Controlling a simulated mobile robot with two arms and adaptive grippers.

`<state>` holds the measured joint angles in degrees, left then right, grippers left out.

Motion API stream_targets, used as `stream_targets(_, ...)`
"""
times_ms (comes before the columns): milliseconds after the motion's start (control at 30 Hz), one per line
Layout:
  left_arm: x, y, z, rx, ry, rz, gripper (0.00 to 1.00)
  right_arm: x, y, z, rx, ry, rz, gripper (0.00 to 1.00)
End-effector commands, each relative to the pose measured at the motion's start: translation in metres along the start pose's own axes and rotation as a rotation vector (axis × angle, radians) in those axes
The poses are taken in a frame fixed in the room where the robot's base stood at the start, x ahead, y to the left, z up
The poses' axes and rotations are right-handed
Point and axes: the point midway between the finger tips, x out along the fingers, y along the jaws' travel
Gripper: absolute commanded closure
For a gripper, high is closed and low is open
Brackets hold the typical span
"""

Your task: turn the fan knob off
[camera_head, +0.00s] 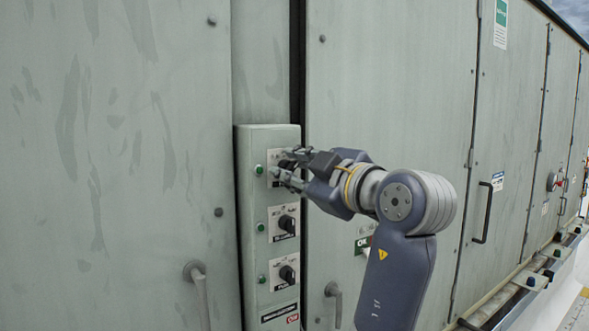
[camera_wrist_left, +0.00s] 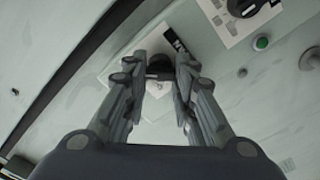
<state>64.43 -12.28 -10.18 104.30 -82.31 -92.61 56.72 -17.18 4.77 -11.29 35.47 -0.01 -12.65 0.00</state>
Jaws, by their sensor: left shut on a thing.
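A narrow pale-green control box (camera_head: 268,221) with three black rotary knobs in a column stands on the cabinet front. My left gripper (camera_head: 285,168) is at the top knob with its fingers closed around it. The top knob (camera_wrist_left: 159,70) shows between the fingertips in the left wrist view, in front of a white plate. The fingers mostly cover this knob and its label in the head view, so I cannot read the label or its setting. The middle knob (camera_head: 287,223) and the bottom knob (camera_head: 288,274) are uncovered. My right gripper is not in view.
Green lamps (camera_head: 260,170) sit left of each knob. Large grey-green cabinet doors (camera_head: 390,90) flank the box, with lever handles (camera_head: 199,290) low down and a long black handle (camera_head: 484,212) to the right. A ledge (camera_head: 520,280) runs along the lower right.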

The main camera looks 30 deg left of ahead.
Motion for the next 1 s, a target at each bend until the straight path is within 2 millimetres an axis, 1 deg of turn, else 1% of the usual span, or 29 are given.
stream_targets(167, 0.001, 0.000, 0.000, -0.017, 0.001, 0.002, 0.99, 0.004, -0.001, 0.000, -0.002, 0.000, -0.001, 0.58)
stream_targets(367, 0.000, -0.002, 0.002, -0.097, 0.000, 0.004, 0.99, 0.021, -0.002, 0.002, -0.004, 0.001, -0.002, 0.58)
stream_targets(700, 0.000, -0.003, 0.002, -0.366, 0.001, 0.006, 0.99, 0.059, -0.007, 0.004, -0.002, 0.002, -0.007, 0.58)
stream_targets(1000, 0.001, -0.002, 0.000, -0.597, 0.002, 0.006, 0.99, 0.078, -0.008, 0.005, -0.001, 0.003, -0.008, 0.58)
